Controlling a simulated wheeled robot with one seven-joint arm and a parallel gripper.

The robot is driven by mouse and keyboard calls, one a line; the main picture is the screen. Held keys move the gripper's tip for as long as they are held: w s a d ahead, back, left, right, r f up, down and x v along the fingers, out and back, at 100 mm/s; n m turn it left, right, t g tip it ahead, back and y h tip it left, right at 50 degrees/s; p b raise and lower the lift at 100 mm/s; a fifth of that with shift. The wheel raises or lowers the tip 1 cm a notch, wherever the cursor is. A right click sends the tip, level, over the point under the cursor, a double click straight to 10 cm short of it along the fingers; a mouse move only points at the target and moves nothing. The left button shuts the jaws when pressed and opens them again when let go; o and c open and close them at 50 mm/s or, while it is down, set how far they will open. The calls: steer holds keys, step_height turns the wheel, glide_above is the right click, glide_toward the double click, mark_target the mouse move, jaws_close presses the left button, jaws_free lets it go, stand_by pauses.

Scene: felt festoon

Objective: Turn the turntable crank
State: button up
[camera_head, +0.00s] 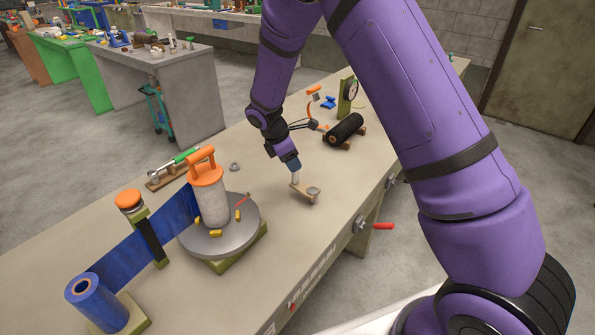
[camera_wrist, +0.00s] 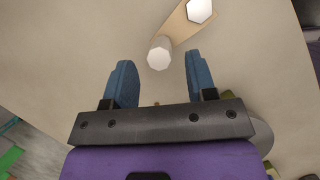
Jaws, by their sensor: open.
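The crank (camera_head: 304,191) lies flat on the table right of the turntable. It has a tan arm, a grey hub at its right end and a pale upright handle (camera_head: 295,178). My gripper (camera_head: 292,164) is directly above that handle, pointing down. In the wrist view the blue fingers (camera_wrist: 157,78) are open, and the white handle (camera_wrist: 160,54) shows between and just beyond their tips, with a gap on each side. The crank's hub (camera_wrist: 200,9) is at the top edge. The turntable (camera_head: 235,222) is a grey disc carrying a white cylinder (camera_head: 213,201) with an orange handle.
A blue roll (camera_head: 97,302) feeds a blue band (camera_head: 135,245) past an orange-topped post (camera_head: 129,201) to the cylinder. A black roller (camera_head: 344,130) and gauge (camera_head: 351,89) stand behind my gripper. A red-handled crank (camera_head: 380,226) juts from the table's front edge. Bare table surrounds the crank.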

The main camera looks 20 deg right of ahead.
steer(key=shift+x, duration=2.65)
steer(key=shift+c, duration=0.3)
jaws_close()
